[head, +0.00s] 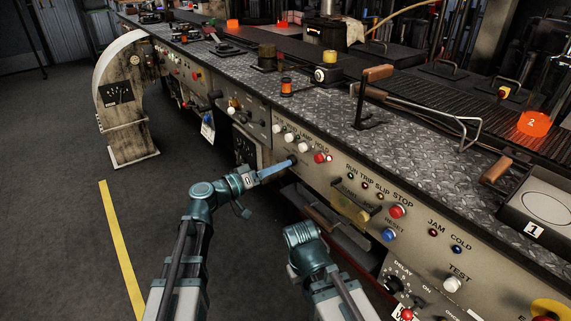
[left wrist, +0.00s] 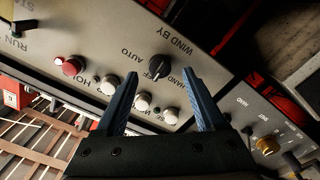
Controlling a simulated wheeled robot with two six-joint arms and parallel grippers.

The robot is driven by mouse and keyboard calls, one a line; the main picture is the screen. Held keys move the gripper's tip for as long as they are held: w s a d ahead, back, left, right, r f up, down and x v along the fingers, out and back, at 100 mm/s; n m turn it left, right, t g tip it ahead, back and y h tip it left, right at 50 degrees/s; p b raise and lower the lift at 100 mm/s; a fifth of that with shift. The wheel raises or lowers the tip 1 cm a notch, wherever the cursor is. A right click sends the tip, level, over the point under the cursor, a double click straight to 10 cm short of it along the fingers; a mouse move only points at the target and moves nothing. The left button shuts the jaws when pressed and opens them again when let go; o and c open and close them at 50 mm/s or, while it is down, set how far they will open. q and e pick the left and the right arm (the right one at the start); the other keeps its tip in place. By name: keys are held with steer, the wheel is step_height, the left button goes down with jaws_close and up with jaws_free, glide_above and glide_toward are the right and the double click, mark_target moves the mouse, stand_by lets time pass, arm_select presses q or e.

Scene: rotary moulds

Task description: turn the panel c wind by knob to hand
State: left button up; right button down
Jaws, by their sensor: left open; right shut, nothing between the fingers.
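The black wind by knob (left wrist: 159,66) shows in the left wrist view, with AUTO and HAND lettering around it, seen upside down. Which label it points at is hard to make out. In the head view the knob (head: 292,159) is small and dark at the tip of my left gripper (head: 288,165). In the left wrist view the open, empty left gripper (left wrist: 160,73) has one fingertip on each side of the knob. Whether the fingers reach around it or stop short is unclear. My right wrist stands lower in the head view, its fingers hidden.
White buttons (left wrist: 143,101) and a red button (left wrist: 72,66) sit close beside the knob and fingers. A blue reset button (head: 388,234) lies to the right.

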arm_select(q)
steer(key=shift+x, duration=1.6)
jaws_close()
